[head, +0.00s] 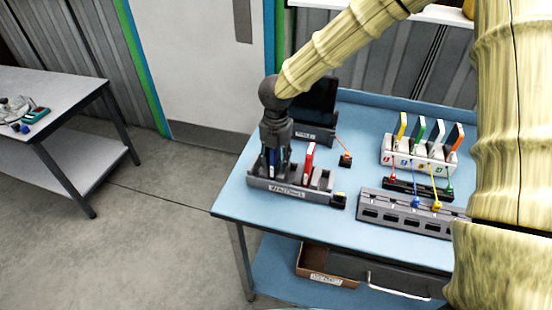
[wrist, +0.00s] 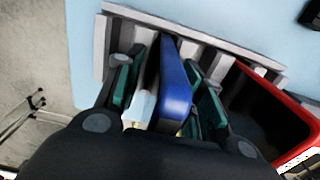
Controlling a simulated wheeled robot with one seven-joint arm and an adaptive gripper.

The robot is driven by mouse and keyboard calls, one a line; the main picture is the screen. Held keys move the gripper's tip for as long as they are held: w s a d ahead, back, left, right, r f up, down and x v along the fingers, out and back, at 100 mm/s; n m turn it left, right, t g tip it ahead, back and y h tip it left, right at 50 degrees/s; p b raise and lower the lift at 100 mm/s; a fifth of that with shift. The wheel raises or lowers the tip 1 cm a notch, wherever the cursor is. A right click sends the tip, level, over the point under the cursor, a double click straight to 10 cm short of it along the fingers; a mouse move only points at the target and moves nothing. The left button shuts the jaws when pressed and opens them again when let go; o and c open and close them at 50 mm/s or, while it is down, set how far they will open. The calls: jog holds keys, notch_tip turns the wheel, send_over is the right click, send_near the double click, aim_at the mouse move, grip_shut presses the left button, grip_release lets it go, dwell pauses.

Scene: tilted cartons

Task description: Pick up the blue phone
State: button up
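The blue phone (wrist: 175,92) stands upright in a slot of the grey rack (head: 290,192), whose slotted edge also shows in the wrist view (wrist: 215,42). My gripper (wrist: 168,95) is lowered over the phone with one finger on each side. The right finger is very close to the phone or touching it; I cannot tell which. A gap with a pale strip shows between the left finger and the phone, so the gripper looks open. In the head view my gripper (head: 274,152) hides most of the phone.
A red phone (head: 308,162) stands in the same rack, close to my right finger in the wrist view (wrist: 278,105). A dark tablet (head: 317,98) stands behind. To the right are a white rack (head: 418,160) of coloured devices and a grey socket block (head: 410,213).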

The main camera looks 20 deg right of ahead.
jog(key=shift+a, duration=0.1)
grip_shut()
